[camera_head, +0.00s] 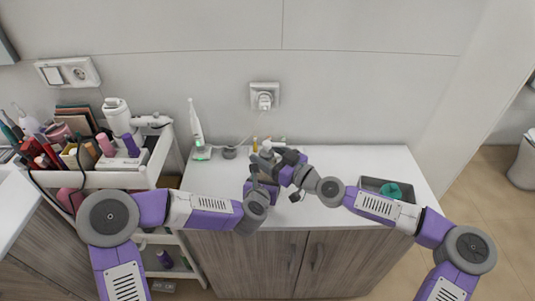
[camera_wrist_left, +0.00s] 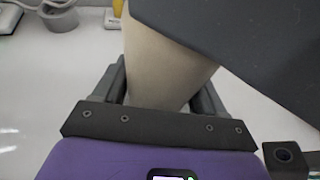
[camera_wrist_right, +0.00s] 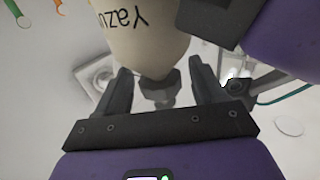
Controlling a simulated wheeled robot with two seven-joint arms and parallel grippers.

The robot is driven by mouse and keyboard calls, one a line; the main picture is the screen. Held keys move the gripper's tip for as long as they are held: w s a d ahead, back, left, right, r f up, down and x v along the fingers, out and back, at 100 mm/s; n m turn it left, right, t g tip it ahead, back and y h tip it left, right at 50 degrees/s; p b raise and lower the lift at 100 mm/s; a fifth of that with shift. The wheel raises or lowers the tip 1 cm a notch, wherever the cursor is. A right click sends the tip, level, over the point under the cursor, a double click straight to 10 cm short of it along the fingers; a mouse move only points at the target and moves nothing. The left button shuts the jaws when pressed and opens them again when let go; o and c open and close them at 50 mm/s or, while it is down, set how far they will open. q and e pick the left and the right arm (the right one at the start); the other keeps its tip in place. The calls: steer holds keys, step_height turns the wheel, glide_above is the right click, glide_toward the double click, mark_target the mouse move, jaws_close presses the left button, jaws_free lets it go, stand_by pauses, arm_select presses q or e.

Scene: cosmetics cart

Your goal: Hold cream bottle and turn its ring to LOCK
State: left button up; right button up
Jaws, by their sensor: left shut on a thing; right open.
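The cream bottle is over the back of the white counter, mostly hidden by my grippers in the head view. My left gripper (camera_wrist_left: 165,85) is shut on the beige bottle body (camera_wrist_left: 165,55). In the right wrist view the bottle (camera_wrist_right: 140,35) carries dark lettering, and its narrower grey neck and pump part (camera_wrist_right: 160,92) points toward my right gripper. My right gripper (camera_wrist_right: 155,85) is open, with one finger on each side of that part. I cannot tell whether the fingers touch it. In the head view my right gripper (camera_head: 288,163) is close against the left one. The ring's marks are not readable.
An electric toothbrush (camera_head: 196,125) stands on the counter (camera_head: 340,160) at the back left. A grey tray (camera_head: 370,184) with a green item is at the right. A white cart (camera_head: 110,180) full of cosmetics stands at the left. A plugged-in socket (camera_head: 264,97) is on the wall.

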steer(key=c, duration=1.1)
steer(key=shift+o, duration=0.2)
steer(key=shift+r, duration=0.1)
steer(key=shift+n+g+y, duration=0.7)
steer(key=shift+g, duration=0.2)
steer(key=n+g+y, duration=0.1)
steer(key=n+g, duration=0.1)
steer(key=g, duration=0.1)
steer(key=n+g+y, duration=0.1)
steer(key=n+g, duration=0.2)
steer(key=g, duration=0.1)
steer(key=shift+w+y, duration=0.2)
steer(key=shift+y, duration=0.2)
steer(key=shift+a+n+g+h, duration=0.1)
steer(key=shift+n+g+h, duration=0.1)
steer(key=shift+n+g, duration=1.6)
steer(key=shift+n+g+h, duration=0.2)
steer(key=shift+n+g, duration=0.7)
steer(key=shift+g, duration=1.7)
steer(key=shift+n+g, duration=0.4)
steer(key=shift+g, duration=0.1)
